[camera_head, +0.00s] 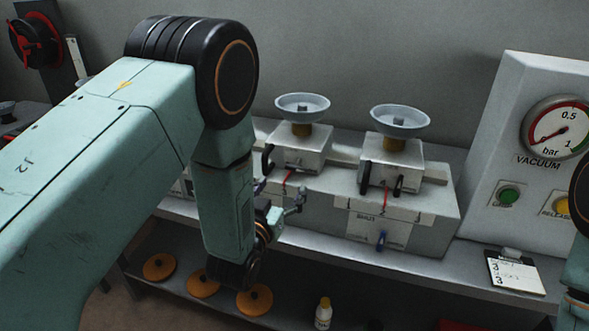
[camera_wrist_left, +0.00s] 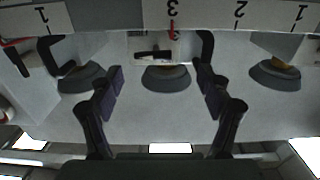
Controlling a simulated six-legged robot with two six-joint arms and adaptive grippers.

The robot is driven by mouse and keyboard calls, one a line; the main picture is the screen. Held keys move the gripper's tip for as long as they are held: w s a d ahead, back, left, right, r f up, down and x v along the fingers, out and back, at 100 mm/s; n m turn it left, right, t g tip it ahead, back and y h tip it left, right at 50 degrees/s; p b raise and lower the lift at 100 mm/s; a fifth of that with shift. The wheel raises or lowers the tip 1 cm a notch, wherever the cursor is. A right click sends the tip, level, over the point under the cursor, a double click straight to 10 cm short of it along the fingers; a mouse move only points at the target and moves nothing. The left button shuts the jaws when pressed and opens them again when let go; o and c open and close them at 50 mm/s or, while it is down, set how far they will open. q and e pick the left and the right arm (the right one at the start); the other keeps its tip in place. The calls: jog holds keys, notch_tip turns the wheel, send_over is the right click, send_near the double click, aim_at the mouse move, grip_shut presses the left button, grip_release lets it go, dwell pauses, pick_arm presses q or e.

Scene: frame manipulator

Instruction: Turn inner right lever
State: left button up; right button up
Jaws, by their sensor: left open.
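Two metal blocks with grey dishes stand on a grey housing in the head view, a left block (camera_head: 300,150) and a right block (camera_head: 393,163). A black lever (camera_head: 267,160) sits at the left block. Black levers (camera_head: 364,178) sit on the front of the right block. My left gripper (camera_head: 283,198) is in front of the housing, below the left block. The inverted left wrist view shows its fingers (camera_wrist_left: 162,88) apart, with nothing between the tips. Beyond them is a block with a black lever (camera_wrist_left: 207,45) and a dish (camera_wrist_left: 166,78). Which lever is the inner right one I cannot tell.
A vacuum gauge panel (camera_head: 545,150) stands at the right. A notepad (camera_head: 515,271) lies on the bench near it. Orange discs (camera_head: 254,299) and a bottle (camera_head: 323,313) are on the lower shelf.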

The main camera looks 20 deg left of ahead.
aim_at(295, 170)
pick_arm(q)
jog(key=w, duration=0.1)
jog(key=w+d, duration=0.2)
jog(key=shift+w+r, duration=0.3)
jog(key=shift+w, duration=0.1)
jog(key=w, duration=0.2)
jog(key=w+a, duration=0.1)
jog(key=shift+w+a, duration=0.2)
jog(key=shift+w, duration=0.15)
jog(key=shift+w+d, duration=0.5)
jog(key=shift+d, duration=0.1)
jog(key=shift+a+f, duration=0.1)
jog(key=shift+a, duration=0.15)
jog(key=shift+s+a, duration=0.15)
jog(key=shift+a, duration=0.1)
jog(key=c, duration=0.3)
jog(key=shift+d, duration=0.4)
jog(key=c, duration=0.5)
jog(key=shift+a, duration=0.25)
jog(key=c, duration=0.4)
jog(key=shift+d, duration=0.1)
